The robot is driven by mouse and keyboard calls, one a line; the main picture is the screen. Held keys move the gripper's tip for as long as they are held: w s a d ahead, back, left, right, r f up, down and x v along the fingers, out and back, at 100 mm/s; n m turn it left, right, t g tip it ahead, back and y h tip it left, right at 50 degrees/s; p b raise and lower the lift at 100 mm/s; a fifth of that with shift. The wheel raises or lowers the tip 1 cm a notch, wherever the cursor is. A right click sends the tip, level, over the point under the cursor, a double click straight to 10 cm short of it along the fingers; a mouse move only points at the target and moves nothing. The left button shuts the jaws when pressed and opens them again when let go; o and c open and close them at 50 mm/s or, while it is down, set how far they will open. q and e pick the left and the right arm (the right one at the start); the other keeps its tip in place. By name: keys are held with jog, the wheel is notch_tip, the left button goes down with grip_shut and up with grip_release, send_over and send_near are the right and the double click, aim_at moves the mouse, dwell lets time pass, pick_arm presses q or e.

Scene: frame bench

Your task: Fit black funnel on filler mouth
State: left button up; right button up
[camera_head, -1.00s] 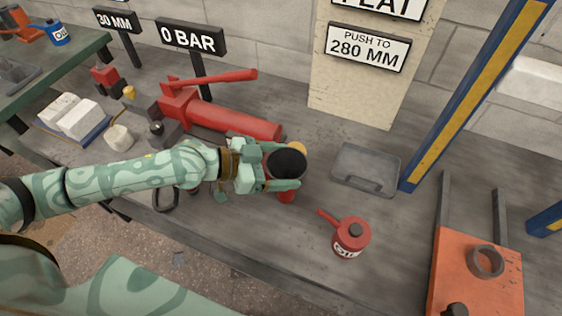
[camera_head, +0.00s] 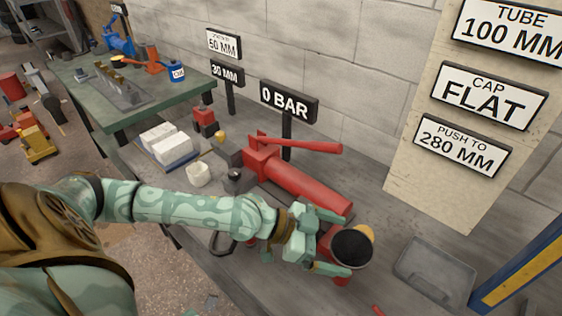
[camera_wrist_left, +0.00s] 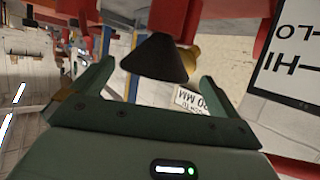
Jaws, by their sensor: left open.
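The black funnel (camera_head: 352,246) stands wide end up over a red upright part (camera_head: 341,279), which I take to be the filler. In the left wrist view, which is inverted, the funnel (camera_wrist_left: 156,60) shows as a dark cone with its narrow end against the red part (camera_wrist_left: 168,18). My left gripper (camera_head: 347,244) is open, one finger on each side of the funnel. The wrist view shows gaps between the funnel and both fingers (camera_wrist_left: 157,85). How deep the spout sits is hidden. My right gripper is not in view.
A red cylinder with a lever (camera_head: 297,188) lies just behind my left gripper. A yellow knob (camera_head: 370,233) is beside the funnel. A grey tray (camera_head: 435,272) lies to the right, and a 0 BAR sign (camera_head: 288,101) stands behind. White blocks (camera_head: 166,145) sit at the left.

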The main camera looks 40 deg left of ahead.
pick_arm(q)
jog(key=b+v, duration=0.4)
jog(key=v, duration=1)
jog(key=shift+s+d+r+b, duration=0.2)
jog(key=shift+s+d+b, duration=0.1)
jog(key=shift+s+b, duration=0.1)
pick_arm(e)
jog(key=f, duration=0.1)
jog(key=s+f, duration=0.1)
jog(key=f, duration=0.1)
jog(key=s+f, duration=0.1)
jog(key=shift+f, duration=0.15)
